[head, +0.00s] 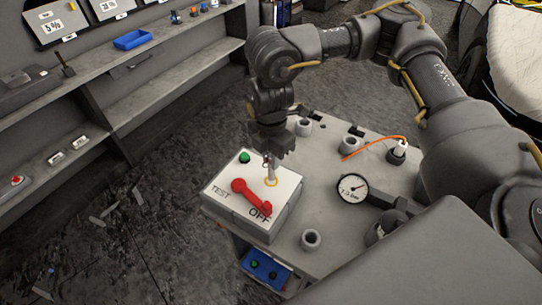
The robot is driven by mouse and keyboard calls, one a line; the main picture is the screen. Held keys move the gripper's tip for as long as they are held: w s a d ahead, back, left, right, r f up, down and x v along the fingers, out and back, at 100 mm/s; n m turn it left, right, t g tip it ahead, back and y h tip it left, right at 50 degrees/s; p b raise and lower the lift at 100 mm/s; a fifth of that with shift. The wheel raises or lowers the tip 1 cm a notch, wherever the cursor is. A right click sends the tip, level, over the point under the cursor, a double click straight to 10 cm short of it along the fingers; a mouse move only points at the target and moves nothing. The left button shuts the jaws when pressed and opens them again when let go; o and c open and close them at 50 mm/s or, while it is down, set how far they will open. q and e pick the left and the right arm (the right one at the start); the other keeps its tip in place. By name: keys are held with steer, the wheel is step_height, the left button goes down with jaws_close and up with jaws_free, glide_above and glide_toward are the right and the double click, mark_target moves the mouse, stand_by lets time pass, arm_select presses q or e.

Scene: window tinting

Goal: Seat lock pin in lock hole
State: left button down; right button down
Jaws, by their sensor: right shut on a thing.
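A white switch box (281,202) sits on the left end of a grey cart top. It carries a red lever (250,196), a green button (245,157) and the words TEST and OFF. The lever's lower right end lies by OFF. My right gripper (269,157) points down above the box's far right part and is shut on a small pale lock pin (271,172). The pin stands about upright, its lower end at a yellow ring (271,183) on the box top. I cannot tell how deep the pin sits, and the hole is hidden. My left gripper is not in view.
On the cart top (330,220) are a round gauge (352,188), several grey cups, one of them a near cup (311,239), and an orange cable (372,144). A blue panel (265,269) is below. Shelves with a blue tray (133,39) stand at left.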

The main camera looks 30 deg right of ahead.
mark_target(271, 171)
steer(key=shift+f+b, duration=1.85)
steer(key=shift+f, duration=1)
steer(key=c, duration=1.3)
jaws_free()
steer(key=shift+r, duration=0.1)
steer(key=shift+o, duration=0.2)
steer(key=shift+r, duration=0.1)
step_height(271, 171, up, 11)
steer(key=shift+f+b, duration=0.2)
steer(key=shift+b, duration=0.5)
steer(key=shift+s, duration=0.1)
